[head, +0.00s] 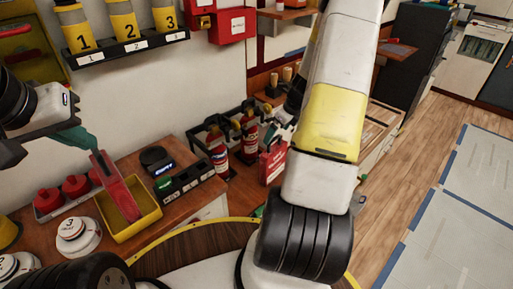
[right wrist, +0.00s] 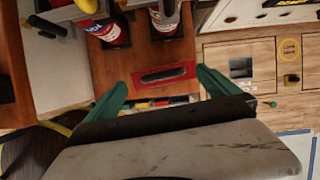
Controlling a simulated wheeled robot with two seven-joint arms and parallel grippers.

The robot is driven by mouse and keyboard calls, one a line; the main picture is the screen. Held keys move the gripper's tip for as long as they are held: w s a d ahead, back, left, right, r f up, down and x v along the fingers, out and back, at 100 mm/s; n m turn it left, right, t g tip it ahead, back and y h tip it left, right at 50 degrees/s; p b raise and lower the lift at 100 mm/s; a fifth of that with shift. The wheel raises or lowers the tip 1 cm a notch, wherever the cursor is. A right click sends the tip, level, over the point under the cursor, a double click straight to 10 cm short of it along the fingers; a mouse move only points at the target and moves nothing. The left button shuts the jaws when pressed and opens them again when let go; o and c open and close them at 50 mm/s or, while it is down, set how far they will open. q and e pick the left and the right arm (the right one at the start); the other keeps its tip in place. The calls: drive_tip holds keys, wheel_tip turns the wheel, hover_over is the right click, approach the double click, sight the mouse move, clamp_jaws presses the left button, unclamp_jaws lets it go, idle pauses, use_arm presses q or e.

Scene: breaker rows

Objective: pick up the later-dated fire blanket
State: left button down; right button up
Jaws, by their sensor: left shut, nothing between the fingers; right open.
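A red case with a dark slot handle (head: 273,162), which looks like a fire blanket, stands upright on the wooden counter, right of two red extinguishers. In the right wrist view the red case (right wrist: 180,70) shows from above, between and ahead of the green fingertips. No date is readable on it. My right gripper (head: 276,134) is open just above it, partly hidden by my arm. It also shows in the right wrist view (right wrist: 162,85), empty. My left gripper (head: 92,148) is shut and empty above a yellow bin. I cannot pick out a second blanket with certainty.
The extinguishers (head: 219,158) (head: 250,133) stand in black holders close beside the case. A yellow bin (head: 146,220) holds a leaning red piece. A red box (head: 232,25) hangs on the wall.

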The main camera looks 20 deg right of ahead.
sight(275, 137)
drive_tip(key=x, duration=0.4)
drive_tip(key=shift+d+f, duration=0.1)
drive_tip(key=shift+f, duration=0.35)
drive_tip(key=c, duration=2)
drive_tip(key=shift+c, duration=0.4)
drive_tip(key=shift+r, duration=0.15)
